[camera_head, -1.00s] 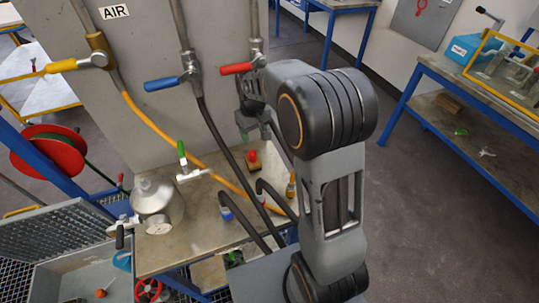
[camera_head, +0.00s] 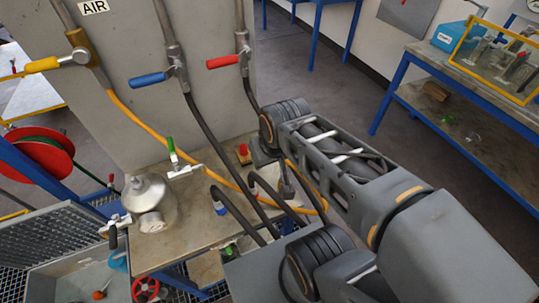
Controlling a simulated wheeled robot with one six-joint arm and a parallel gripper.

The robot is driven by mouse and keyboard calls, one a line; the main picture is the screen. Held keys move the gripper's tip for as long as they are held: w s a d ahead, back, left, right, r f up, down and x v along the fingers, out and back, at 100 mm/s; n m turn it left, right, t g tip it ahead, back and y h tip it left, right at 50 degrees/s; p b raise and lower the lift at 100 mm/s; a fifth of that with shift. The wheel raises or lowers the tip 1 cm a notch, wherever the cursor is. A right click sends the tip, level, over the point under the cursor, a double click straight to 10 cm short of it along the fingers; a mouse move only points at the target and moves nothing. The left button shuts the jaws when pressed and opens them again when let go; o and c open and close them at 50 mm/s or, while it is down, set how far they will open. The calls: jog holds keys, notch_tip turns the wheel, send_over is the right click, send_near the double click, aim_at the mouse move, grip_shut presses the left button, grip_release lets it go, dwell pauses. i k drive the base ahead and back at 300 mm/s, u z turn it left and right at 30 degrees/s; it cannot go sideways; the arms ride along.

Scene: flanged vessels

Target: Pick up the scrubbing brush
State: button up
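I cannot pick out the scrubbing brush for certain. A small brown block with a red top (camera_head: 243,154) sits on the workbench (camera_head: 190,240), behind the hoses. A brown block (camera_head: 436,91) lies on the lower shelf at the right; both are too small to make out bristles. My gripper (camera_head: 285,185) points down over the right part of the workbench, beside the hoses and right of the red-topped block. My own arm and the hoses partly hide it, and its fingers are too unclear to show whether they are open.
A metal vessel (camera_head: 150,203) with valves stands at the workbench's left. Hoses hang from the panel (camera_head: 120,110) and loop over the bench. A lidded bin (camera_head: 60,280) holds loose items at lower left. A blue-framed table (camera_head: 480,95) stands right; the floor between is clear.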

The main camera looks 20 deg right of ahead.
aim_at(244, 154)
jog(key=k, duration=1.2)
jog(key=u, duration=0.6)
jog(key=i, duration=1.15)
jog(key=z, duration=0.1)
